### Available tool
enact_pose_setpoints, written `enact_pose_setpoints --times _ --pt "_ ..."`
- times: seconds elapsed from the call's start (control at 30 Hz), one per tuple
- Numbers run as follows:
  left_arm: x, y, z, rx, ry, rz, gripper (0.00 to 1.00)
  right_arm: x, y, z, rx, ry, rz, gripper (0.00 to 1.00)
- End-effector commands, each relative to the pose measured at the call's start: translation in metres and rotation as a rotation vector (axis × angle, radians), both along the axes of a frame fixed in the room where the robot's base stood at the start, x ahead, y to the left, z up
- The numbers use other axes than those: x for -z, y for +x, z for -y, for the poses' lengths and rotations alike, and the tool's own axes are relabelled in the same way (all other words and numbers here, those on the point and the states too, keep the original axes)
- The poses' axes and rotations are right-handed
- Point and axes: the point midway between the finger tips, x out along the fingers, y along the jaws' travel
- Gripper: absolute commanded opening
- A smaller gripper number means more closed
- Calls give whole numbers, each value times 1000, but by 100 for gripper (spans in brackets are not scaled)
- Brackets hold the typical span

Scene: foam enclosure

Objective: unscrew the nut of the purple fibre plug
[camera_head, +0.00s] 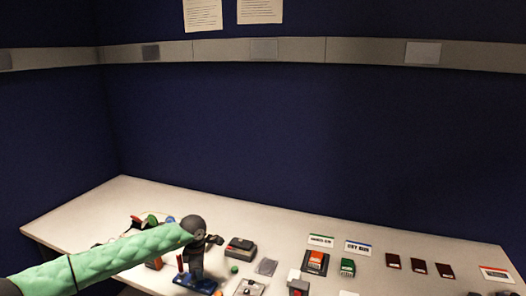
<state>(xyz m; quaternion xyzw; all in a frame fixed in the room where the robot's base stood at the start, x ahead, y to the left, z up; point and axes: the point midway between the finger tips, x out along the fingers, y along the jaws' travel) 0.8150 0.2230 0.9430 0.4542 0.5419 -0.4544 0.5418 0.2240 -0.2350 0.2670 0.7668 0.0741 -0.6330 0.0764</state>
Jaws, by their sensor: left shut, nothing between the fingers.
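My left gripper (197,274) is shut and empty. It hangs down from the end of my green-sleeved arm over the left-centre of the table. Its fingertips are small and dark here, close above or in front of a blue base (207,287) with a red upright post (180,263). I cannot tell whether they touch it. I cannot make out the purple fibre plug or its nut. Small coloured parts (151,219) behind my arm are partly hidden by it. My right gripper is not in view.
The white table (121,196) holds a dark box (241,248), an orange-topped block (315,262), a green block (348,267) and several dark red blocks (393,260) at the right. Label cards stand behind some of them. A dark blue wall (300,140) closes the back.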

Motion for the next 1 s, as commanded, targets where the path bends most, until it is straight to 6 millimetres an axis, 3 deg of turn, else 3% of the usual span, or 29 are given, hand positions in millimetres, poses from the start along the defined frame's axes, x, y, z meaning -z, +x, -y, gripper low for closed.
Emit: enact_pose_setpoints --times 1.0 --pt "0 2 -7 -2 2 0 0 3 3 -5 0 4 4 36"
